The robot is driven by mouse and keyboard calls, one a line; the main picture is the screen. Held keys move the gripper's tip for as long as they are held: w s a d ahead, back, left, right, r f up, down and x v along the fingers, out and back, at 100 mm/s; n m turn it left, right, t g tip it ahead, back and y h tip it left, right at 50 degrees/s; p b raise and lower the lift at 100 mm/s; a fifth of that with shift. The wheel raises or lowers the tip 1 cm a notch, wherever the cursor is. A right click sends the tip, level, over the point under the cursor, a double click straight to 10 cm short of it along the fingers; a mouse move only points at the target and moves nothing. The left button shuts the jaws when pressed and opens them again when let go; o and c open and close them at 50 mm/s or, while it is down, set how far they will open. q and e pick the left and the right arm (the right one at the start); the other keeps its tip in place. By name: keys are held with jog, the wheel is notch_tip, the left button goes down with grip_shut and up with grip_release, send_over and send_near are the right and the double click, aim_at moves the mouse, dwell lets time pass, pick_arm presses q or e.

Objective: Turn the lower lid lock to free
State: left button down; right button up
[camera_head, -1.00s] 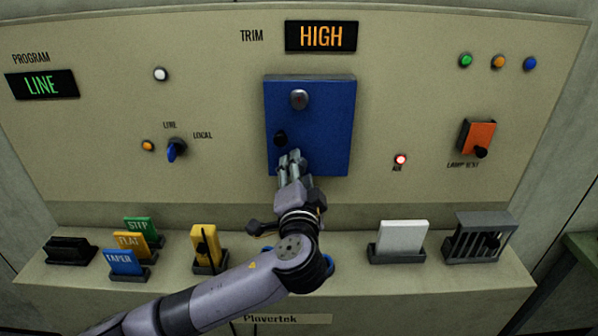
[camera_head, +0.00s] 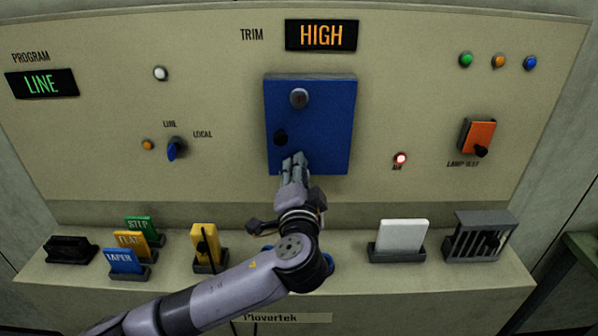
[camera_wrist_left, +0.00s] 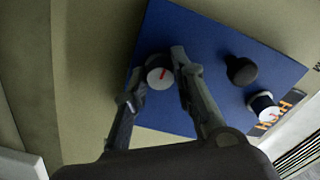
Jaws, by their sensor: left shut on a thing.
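The blue lid (camera_head: 325,115) stands upright on the panel. Its upper lid lock (camera_head: 299,98) is a round grey knob near the top, and a black knob (camera_head: 280,138) sits at its left side. My left gripper (camera_head: 294,158) is at the lid's lower edge and hides the lower lid lock in the head view. In the left wrist view the lower lid lock (camera_wrist_left: 160,73) is a round knob with a pale face and a red mark, held between the gripper's fingers. My right gripper is out of view.
A ledge below the panel holds several coloured plates in holders, a white plate (camera_head: 403,236) and a grey slotted box (camera_head: 483,238). A blue switch (camera_head: 176,149) is left of the lid; an orange switch (camera_head: 479,137) is right of it.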

pick_arm(q)
jog(key=shift+m+p, duration=7.4)
jog(key=shift+m, duration=1.5)
jog(key=c, duration=1.3)
grip_release()
jog(key=shift+c, duration=0.2)
